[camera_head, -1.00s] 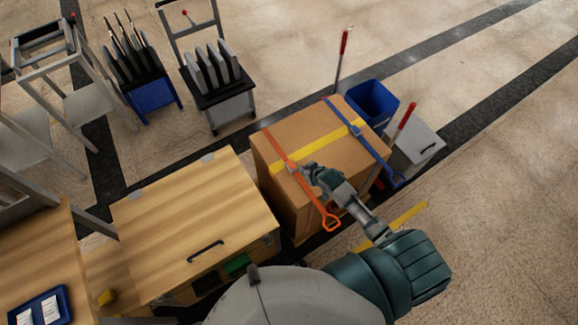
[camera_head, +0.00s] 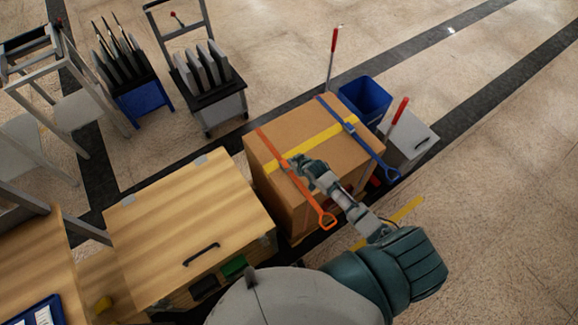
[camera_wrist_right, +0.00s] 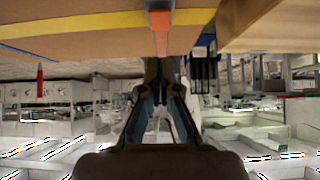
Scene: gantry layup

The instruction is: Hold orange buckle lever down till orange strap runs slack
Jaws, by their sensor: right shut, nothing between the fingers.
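The orange strap (camera_head: 271,147) crosses the top of a large cardboard box (camera_head: 258,165) and looks flat against it. The buckle sits on the strap near the box's near edge and is partly covered by my right gripper (camera_head: 297,164). That gripper is shut and empty, at or very near the buckle; contact cannot be told. In the right wrist view the strap (camera_wrist_right: 160,32) runs straight ahead of the fingertips (camera_wrist_right: 160,68). My left gripper is not in view.
A blue strap (camera_head: 365,142) and a yellow band (camera_head: 325,136) also cross the box. A wooden chest (camera_head: 185,225) stands close at left. A blue bin (camera_head: 366,98) and a grey box (camera_head: 412,143) stand behind at right.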

